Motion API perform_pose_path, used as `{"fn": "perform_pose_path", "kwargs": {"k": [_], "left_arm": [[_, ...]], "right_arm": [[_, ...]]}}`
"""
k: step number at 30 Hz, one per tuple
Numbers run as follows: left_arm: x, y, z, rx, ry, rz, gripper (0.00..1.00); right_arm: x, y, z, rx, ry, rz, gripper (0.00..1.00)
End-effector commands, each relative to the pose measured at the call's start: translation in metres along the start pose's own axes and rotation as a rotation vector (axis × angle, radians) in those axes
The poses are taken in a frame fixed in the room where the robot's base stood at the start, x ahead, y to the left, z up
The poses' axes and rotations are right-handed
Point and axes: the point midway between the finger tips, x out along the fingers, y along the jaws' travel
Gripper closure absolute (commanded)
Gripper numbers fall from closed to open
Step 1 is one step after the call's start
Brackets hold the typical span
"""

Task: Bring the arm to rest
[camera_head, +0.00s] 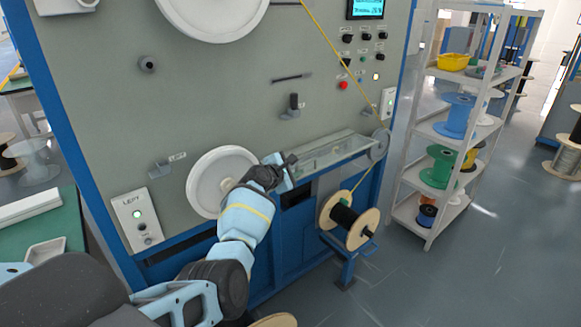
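My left arm comes in from the lower left and reaches up in front of the grey machine panel (230,110). My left gripper (290,168) is at the arm's end, close to the left end of the clear trough (330,152) and just right of the lower white wheel (207,186). Its fingers are small and dark here, and I cannot tell whether they are open or shut. No held object can be made out. My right gripper is not in view.
A wooden spool with black cable (347,220) stands on a blue stand below the trough. A yellow cable (330,45) runs down to a grey pulley (379,143). A white shelf (432,212) with coloured spools stands right. Floor at lower right is clear.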

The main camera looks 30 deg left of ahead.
Motion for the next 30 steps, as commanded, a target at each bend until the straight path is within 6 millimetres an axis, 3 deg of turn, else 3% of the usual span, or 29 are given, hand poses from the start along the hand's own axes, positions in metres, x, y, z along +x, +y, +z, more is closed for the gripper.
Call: {"fn": "perform_pose_path", "kwargs": {"k": [22,26,30], "left_arm": [[-0.008,-0.008,-0.005,0.035,0.008,-0.014,0.67],[-0.023,-0.040,-0.023,0.186,0.030,-0.080,0.67],[-0.057,-0.096,-0.048,0.465,0.049,-0.211,0.67]], "right_arm": [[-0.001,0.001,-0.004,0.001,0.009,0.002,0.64],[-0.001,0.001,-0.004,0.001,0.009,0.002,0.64],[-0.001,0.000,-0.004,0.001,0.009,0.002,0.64]]}}
